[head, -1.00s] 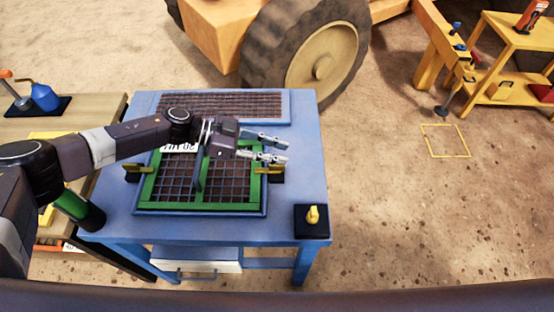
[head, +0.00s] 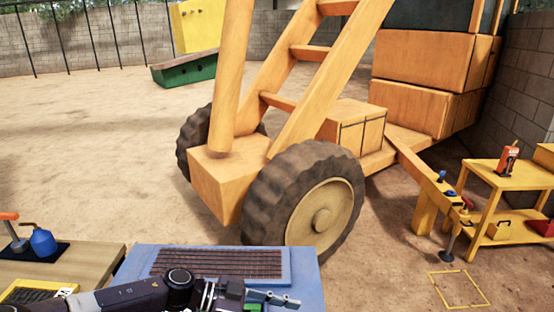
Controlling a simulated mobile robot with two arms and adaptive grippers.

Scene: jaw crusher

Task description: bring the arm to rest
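My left arm reaches in from the left along the bottom edge of the head view. My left gripper (head: 272,299) is over the blue table (head: 308,272), near its right side, and is partly cut off by the frame. One finger shows clearly; a second ago both fingers stood apart with nothing between them. A dark mesh panel in a blue frame (head: 218,263) lies at the back of the table. A bit of green frame shows beneath the gripper. My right gripper is not in view.
A big wheeled yellow machine (head: 215,185) stands behind the table. A wooden bench (head: 90,262) with a blue can (head: 43,242) is at left. A yellow shelf stand (head: 505,185) and a yellow floor square (head: 458,289) are at right.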

